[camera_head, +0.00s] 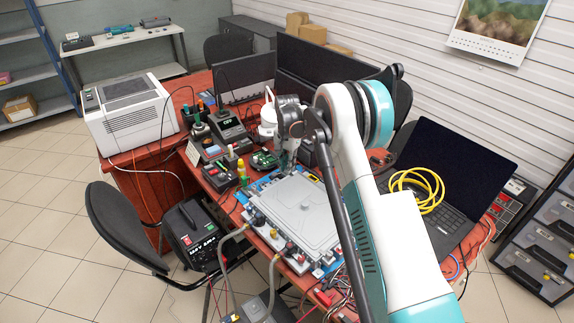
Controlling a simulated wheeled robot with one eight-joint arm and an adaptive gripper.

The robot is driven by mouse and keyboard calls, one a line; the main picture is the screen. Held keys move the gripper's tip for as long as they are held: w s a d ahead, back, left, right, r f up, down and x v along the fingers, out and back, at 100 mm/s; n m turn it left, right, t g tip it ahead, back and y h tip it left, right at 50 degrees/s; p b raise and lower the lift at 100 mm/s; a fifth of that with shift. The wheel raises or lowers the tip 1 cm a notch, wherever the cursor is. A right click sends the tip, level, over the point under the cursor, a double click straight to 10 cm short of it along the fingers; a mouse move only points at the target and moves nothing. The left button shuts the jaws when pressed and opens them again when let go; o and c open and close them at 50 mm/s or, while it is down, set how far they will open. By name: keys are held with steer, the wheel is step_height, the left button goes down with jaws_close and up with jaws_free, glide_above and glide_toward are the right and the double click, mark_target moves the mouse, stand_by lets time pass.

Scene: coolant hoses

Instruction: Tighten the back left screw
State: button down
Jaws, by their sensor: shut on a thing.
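A flat grey metal cover (312,222) of a unit lies on the blue work mat (262,187) in the middle of the table. My gripper (286,160) points down at the cover's far left edge. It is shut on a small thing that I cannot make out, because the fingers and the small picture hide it. The back left screw is too small or hidden behind my gripper to tell. I cannot tell whether the held thing touches the cover. Two grey hoses (232,236) run from connectors along the cover's near left side.
My arm covers the table right of the cover. A green circuit board (264,159), a soldering station (229,130) and small bottles (241,171) stand close left of my gripper. Monitors (318,75) stand behind. A laptop (450,180) with a yellow cable coil (427,187) is at right.

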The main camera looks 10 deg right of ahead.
steer(key=shift+w+d+r, duration=0.1)
steer(key=shift+w, duration=0.05)
steer(key=c, duration=1.5)
jaws_free()
steer(key=shift+c, duration=0.2)
step_height(320, 180, up, 12)
